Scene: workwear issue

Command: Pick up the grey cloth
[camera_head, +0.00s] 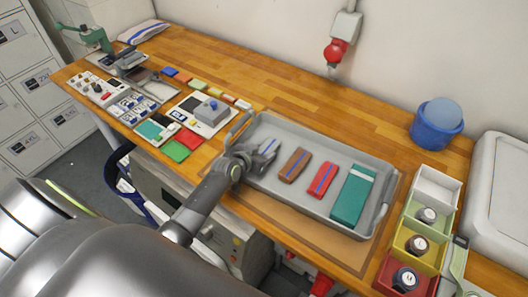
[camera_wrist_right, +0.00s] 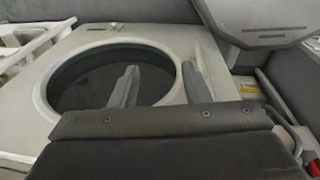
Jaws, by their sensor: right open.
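The grey cloth (camera_head: 268,147) is a folded strip with a blue stripe, at the left end of the grey tray (camera_head: 310,140) on the wooden bench. My left gripper (camera_head: 248,155) is at the tray's left end, beside or over the cloth, and hides part of it. I cannot tell whether its jaws are open or touch the cloth. My right gripper (camera_wrist_right: 160,80) shows in the right wrist view, open and empty, with its two fingers apart in front of a round dark opening (camera_wrist_right: 110,65). The right gripper does not show in the head view.
The tray also holds a brown cloth (camera_head: 295,164), a red cloth (camera_head: 323,180) and a teal cloth (camera_head: 352,197). Coloured bins (camera_head: 428,222) and a blue tub (camera_head: 436,128) stand to the right. Small boards and blocks lie left. The bench behind the tray is clear.

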